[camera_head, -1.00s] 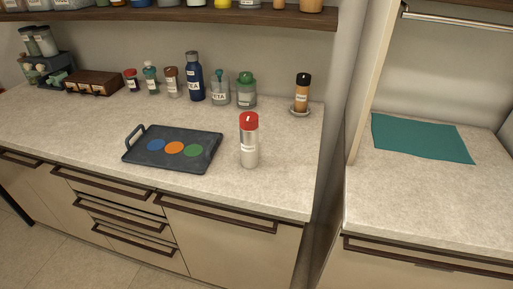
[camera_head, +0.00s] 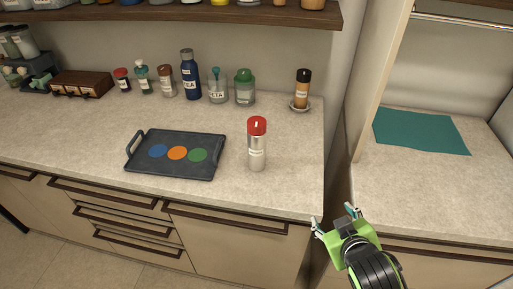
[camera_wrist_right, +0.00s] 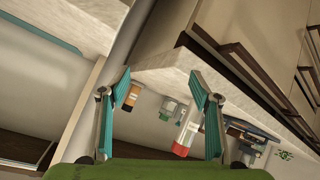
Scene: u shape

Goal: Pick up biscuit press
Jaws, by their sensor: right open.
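A silver cylinder with a red top (camera_head: 257,150), which I take to be the biscuit press, stands upright on the left counter near its front edge. Its label is too small to read. It also shows upside down in the right wrist view (camera_wrist_right: 186,134), between the fingers but well beyond them. My right gripper (camera_head: 335,214) is open and empty, at the front of the gap between the counters, right of and nearer than the cylinder, not touching it. My left gripper is not in view.
A dark tray (camera_head: 135,168) with blue, orange and green discs lies left of the cylinder. Several jars and a blue bottle (camera_head: 190,78) line the wall. A dark-capped bottle (camera_head: 303,88) stands on a saucer behind right. A teal mat (camera_head: 420,131) lies on the right counter.

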